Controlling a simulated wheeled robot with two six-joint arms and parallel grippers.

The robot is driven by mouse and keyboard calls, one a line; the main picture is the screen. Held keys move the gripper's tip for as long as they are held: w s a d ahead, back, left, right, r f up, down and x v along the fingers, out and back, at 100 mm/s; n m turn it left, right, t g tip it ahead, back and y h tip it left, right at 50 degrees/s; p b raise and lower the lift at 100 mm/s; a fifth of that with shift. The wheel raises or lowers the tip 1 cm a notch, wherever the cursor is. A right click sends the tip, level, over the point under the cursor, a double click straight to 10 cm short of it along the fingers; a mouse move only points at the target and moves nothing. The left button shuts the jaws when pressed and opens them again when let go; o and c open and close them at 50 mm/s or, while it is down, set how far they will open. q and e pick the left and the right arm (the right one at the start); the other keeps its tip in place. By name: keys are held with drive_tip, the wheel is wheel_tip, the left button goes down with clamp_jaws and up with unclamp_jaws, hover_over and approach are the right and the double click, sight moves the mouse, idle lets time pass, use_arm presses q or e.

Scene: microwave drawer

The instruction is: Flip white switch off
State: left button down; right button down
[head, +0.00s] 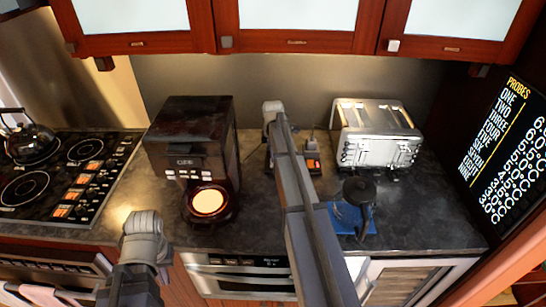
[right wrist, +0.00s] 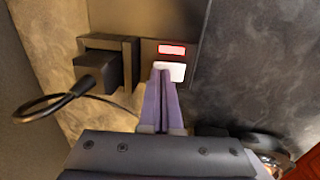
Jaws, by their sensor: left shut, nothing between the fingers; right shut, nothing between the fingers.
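The white switch (right wrist: 176,70) sits on a dark panel in the right wrist view, just below a lit red indicator (right wrist: 172,50). My right gripper (right wrist: 163,72) is shut and empty. Its purple fingertips overlap the switch's lower left part; I cannot tell whether they touch it. In the head view my right arm reaches over the counter, and its fingers are hidden. A small red-orange glow (head: 313,165) shows beside that arm, on a dark unit.
A black plug (right wrist: 97,72) with a cable is left of the switch. In the head view a coffee maker (head: 190,135) stands left of my right arm and a silver toaster (head: 375,120) right of it. A dark pan-like object (head: 359,190) is in front of the toaster. Cabinets (head: 297,22) hang above.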

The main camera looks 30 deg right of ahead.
drive_tip(key=shift+f, duration=0.2)
drive_tip(key=shift+r, duration=0.1)
drive_tip(key=shift+s, duration=0.15)
drive_tip(key=shift+s+a, duration=0.4)
drive_tip(key=shift+s, duration=0.15)
drive_tip(key=shift+w+r, duration=0.1)
drive_tip(key=shift+r, duration=0.1)
